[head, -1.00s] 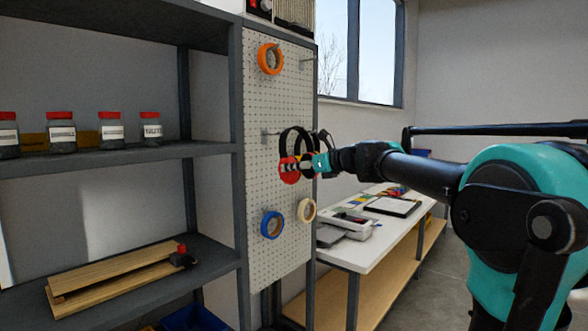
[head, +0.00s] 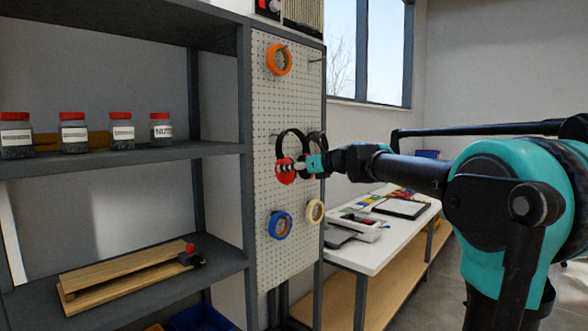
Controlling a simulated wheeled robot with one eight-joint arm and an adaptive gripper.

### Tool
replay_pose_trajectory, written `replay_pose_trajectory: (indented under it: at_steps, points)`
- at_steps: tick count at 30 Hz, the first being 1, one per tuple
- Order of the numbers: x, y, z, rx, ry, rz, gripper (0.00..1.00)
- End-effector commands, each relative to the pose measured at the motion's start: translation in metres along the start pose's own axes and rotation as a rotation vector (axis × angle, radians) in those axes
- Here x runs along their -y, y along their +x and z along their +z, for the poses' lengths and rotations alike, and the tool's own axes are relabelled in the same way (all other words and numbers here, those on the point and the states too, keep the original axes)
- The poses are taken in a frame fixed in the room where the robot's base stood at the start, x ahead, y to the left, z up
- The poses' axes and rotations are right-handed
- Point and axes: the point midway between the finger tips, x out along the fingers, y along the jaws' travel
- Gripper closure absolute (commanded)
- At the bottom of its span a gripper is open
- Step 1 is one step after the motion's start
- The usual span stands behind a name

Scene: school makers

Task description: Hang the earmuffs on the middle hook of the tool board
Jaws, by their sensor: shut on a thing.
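The tool board (head: 300,248) is a pale perforated panel at the end of the shelving. The earmuffs (head: 285,176), with a red cup and a black headband, are in front of its middle. My gripper (head: 294,168) is shut on the earmuffs by the red cup, with the headband arching upward. The middle hook (head: 272,135) shows partly at the left of the headband. I cannot tell whether the band touches it. A second dark arc shows to the right, partly behind my gripper; I cannot tell what it belongs to.
Orange tape (head: 279,60) hangs above, blue tape (head: 280,225) and cream tape (head: 314,211) below. A shelf (head: 125,158) with several red-lidded jars is on the left. A white table (head: 370,255) with papers and devices stands right of the board.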

Motion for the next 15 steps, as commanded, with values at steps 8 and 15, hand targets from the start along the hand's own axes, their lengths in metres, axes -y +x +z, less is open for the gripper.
replay_pose_trajectory:
  at_steps: [8,15]
  points:
    - [0.0,0.016,0.002,0.0,0.0,0.001,0.97]
    - [0.0,0.028,0.004,0.0,0.0,0.0,0.97]
